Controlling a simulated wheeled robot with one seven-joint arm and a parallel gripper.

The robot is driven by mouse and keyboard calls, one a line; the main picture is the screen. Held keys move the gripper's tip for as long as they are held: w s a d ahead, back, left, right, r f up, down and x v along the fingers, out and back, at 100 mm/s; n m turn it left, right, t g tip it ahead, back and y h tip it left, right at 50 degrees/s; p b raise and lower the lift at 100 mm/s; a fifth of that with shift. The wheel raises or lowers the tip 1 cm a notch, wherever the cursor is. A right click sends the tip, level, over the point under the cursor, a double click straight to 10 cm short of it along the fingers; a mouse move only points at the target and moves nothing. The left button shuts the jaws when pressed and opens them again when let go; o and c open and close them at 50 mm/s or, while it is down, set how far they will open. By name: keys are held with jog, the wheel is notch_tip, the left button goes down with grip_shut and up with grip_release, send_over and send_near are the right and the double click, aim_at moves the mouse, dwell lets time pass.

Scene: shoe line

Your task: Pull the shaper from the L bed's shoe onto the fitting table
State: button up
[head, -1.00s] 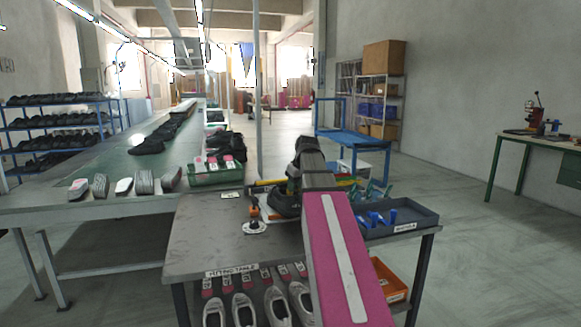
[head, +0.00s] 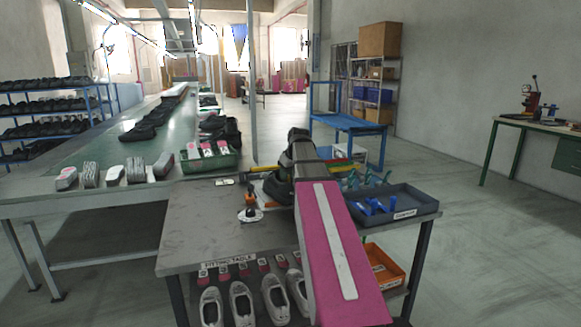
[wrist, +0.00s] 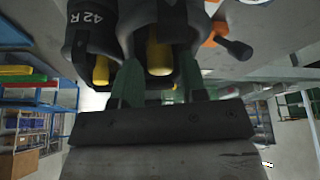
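The fitting table (head: 200,225) stands in front of me, its grey top bare at the left. A dark shoe (head: 272,188) shows partly behind my arm. In the wrist view, two dark shoes hang in from the top edge: one marked 42 R (wrist: 78,32) at left, one in the middle (wrist: 135,22) whose marking I cannot read. Each has a yellow shaper end in its opening, at left (wrist: 101,70) and in the middle (wrist: 159,58). My gripper (wrist: 160,80) is open, its green fingers on either side of the middle shaper's end. Contact is unclear. The beds are mostly hidden.
An orange-and-black tool (head: 249,207) stands on a white disc left of my arm. A grey tray (head: 425,200) with blue pieces lies at the table's right, an orange bin (head: 384,268) below it.

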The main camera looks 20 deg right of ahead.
jog(key=shift+x, duration=1)
jog(key=c, duration=0.7)
jog(key=o, duration=0.4)
jog(key=shift+c, duration=1.2)
jog(key=shift+w, duration=0.1)
